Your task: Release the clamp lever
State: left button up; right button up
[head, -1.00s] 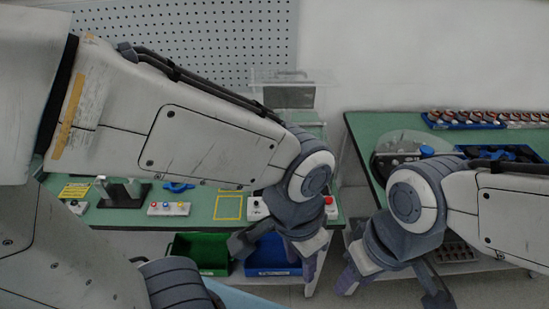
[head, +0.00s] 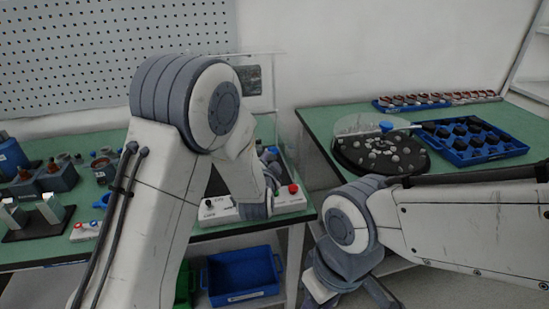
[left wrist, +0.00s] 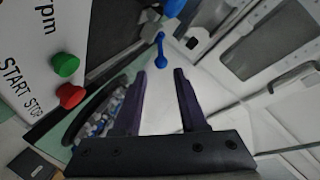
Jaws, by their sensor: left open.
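In the left wrist view a blue lever (left wrist: 160,50) stands just beyond the fingertips of my left gripper (left wrist: 160,72), in line with the gap between them. I take it to be the clamp lever. The left gripper is open and empty, and does not appear to touch the lever. In the head view my left forearm reaches down over the test station (head: 220,211), and the wrist hides most of the clamp area and the fingers. My right gripper (head: 350,290) is low at the bottom edge, partly cut off, away from the station.
A red button (head: 293,188) sits on the station's right side. In the wrist view green (left wrist: 65,64) and red (left wrist: 70,95) buttons are close by on the left. A blue bin (head: 242,277) is below the bench. A round turntable (head: 380,152) and blue tray (head: 475,143) occupy the right table.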

aim_at(274, 153)
pick_arm(q)
jog(key=p+x, duration=0.1)
jog(key=x, duration=0.9)
grip_shut()
dwell(1.3)
